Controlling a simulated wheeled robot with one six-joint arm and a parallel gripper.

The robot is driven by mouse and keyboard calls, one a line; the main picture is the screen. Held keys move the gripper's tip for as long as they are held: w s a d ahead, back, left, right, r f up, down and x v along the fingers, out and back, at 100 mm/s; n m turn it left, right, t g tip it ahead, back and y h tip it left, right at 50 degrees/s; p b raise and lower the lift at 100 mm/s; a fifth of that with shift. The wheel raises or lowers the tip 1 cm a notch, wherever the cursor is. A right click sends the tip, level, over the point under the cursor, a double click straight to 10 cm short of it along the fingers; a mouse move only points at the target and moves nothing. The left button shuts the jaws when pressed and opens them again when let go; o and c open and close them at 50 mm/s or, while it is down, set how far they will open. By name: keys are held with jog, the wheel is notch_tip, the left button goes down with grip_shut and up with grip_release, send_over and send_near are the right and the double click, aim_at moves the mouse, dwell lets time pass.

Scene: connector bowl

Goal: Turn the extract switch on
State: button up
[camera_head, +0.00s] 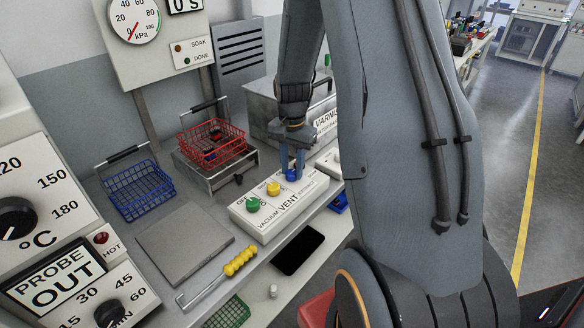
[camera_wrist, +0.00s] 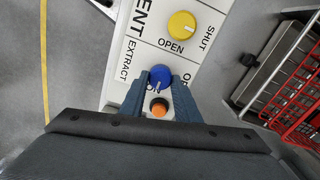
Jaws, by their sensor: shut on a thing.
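The white control panel (camera_head: 262,224) carries a green knob (camera_head: 253,204), a yellow knob (camera_head: 273,188) and a blue knob (camera_head: 291,175). In the wrist view, the blue knob (camera_wrist: 160,75) sits beside the word EXTRACT, and its pale pointer mark is toward the lower left. My gripper (camera_head: 291,160) reaches down over the blue knob. In the wrist view, my gripper (camera_wrist: 159,85) has one finger on each side of this knob and is shut on it. An orange round part (camera_wrist: 159,107) with a dark rim shows between the fingers; the panel around it is partly hidden.
The yellow knob (camera_wrist: 182,25) is close by on the panel. A red wire basket (camera_head: 213,142) stands on a stand behind, and a blue basket (camera_head: 137,189) is to its left. A yellow-handled tool (camera_head: 240,261) lies at the front. The VARNISH box (camera_head: 262,105) is behind my gripper.

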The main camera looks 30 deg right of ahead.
aim_at(292, 171)
jog(key=shift+w+d+r, duration=0.1)
dwell(0.3)
jog(key=o, duration=1)
jog(key=shift+o, duration=0.2)
jog(key=shift+r+b, duration=1)
jog(key=shift+r, duration=2.85)
jog(key=s+a+n+t, duration=0.1)
jog(key=s+a+n, duration=1)
jog(key=s+a, duration=0.4)
jog(key=shift+s, duration=0.45)
